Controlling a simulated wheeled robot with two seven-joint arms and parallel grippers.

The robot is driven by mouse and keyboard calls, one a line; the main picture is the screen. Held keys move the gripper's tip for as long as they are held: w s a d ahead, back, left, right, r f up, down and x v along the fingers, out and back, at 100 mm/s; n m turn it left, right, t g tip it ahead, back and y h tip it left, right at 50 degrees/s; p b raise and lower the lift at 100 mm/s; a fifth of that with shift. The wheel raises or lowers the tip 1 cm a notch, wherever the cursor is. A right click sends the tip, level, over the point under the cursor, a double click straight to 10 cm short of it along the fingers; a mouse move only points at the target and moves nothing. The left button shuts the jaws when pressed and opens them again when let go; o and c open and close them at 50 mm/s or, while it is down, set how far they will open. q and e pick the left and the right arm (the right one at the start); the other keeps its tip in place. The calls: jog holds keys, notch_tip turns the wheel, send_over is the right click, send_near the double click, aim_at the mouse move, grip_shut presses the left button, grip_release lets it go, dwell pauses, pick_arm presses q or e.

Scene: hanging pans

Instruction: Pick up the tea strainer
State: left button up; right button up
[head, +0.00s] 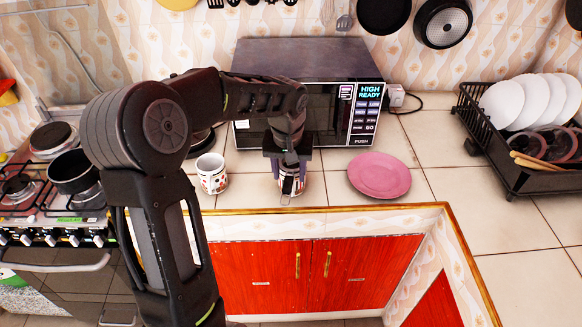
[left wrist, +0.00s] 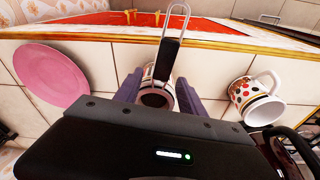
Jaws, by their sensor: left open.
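The tea strainer (left wrist: 168,57) has a black handle ending in a metal wire loop. Its dark end is at the mouth of a patterned mug (head: 291,182), and I cannot tell how deep it sits. In the head view only a little of the strainer (head: 285,199) shows below the gripper. My left gripper (head: 289,165) is directly above that mug, pointing down. In the left wrist view its two fingers (left wrist: 158,92) are open, one on each side of the mug and strainer. They hold nothing, and I cannot tell whether they touch it. My right gripper is out of view.
A second patterned mug (head: 212,174) stands to the left. A pink plate (head: 380,176) lies to the right. A microwave (head: 325,110) is close behind. A black dish rack (head: 515,177) stands far right, a stove (head: 45,200) far left. Counter between plate and rack is clear.

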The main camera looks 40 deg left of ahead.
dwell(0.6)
pick_arm(q)
grip_shut()
dwell(0.3)
